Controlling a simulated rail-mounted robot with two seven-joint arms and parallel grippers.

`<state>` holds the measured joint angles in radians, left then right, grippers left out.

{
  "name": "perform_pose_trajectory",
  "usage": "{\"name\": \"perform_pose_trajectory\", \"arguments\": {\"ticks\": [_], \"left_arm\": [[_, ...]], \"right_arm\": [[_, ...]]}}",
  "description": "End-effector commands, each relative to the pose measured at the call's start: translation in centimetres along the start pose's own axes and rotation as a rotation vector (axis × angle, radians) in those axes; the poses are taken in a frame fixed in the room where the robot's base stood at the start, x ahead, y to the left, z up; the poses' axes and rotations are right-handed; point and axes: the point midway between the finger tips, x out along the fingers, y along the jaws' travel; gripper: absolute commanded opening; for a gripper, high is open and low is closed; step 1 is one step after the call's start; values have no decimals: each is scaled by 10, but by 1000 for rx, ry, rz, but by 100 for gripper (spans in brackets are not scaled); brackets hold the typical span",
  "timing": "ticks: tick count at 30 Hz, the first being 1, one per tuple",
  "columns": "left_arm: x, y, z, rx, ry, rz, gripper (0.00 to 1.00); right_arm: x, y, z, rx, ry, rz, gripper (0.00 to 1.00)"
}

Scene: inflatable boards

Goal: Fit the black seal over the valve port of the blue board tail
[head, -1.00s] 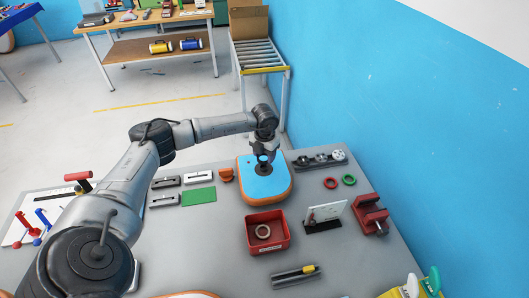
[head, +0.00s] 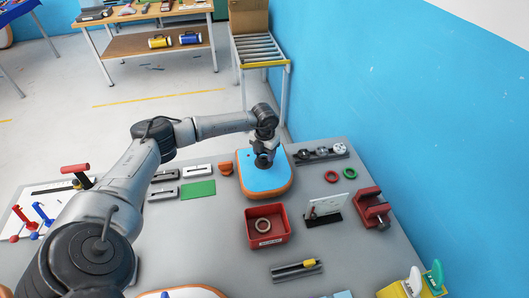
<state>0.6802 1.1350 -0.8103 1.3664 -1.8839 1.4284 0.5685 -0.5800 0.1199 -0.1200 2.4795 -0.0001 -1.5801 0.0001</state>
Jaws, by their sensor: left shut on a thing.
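The blue board tail (head: 270,181) has an orange rim and lies flat at the back of the grey table, in the middle. My left gripper (head: 264,155) points down over the board's upper middle and is shut on a small dark thing, seemingly the black seal (head: 263,162). The dark part is at or just above the board's face; I cannot tell whether it touches. The valve port is hidden under the gripper and the dark part. My right gripper is not in view.
A red bin (head: 267,227) with a pale ring stands in front of the board. Right of it are a white upright panel (head: 328,206), a red clamp (head: 371,208), and red and green rings. An orange piece (head: 226,168) and a green plate (head: 199,188) lie left of the board.

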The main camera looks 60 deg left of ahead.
Motion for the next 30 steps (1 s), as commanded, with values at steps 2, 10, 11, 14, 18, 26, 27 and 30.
{"name": "perform_pose_trajectory", "arguments": {"ticks": [2,10,11,14,18,26,27,30], "left_arm": [[0,0,0,0,0,0,30],[0,0,0,0,0,0,30],[0,0,0,0,0,0,30],[0,0,0,0,0,0,30],[0,0,0,0,0,0,30],[-1,0,0,0,0,0,30],[-1,0,0,0,0,0,30],[0,0,0,0,0,0,30]], "right_arm": [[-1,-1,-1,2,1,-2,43],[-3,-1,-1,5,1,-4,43],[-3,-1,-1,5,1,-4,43],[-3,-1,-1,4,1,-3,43],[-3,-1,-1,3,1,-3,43],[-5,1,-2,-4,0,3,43],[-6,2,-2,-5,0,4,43],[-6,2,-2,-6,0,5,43]]}}
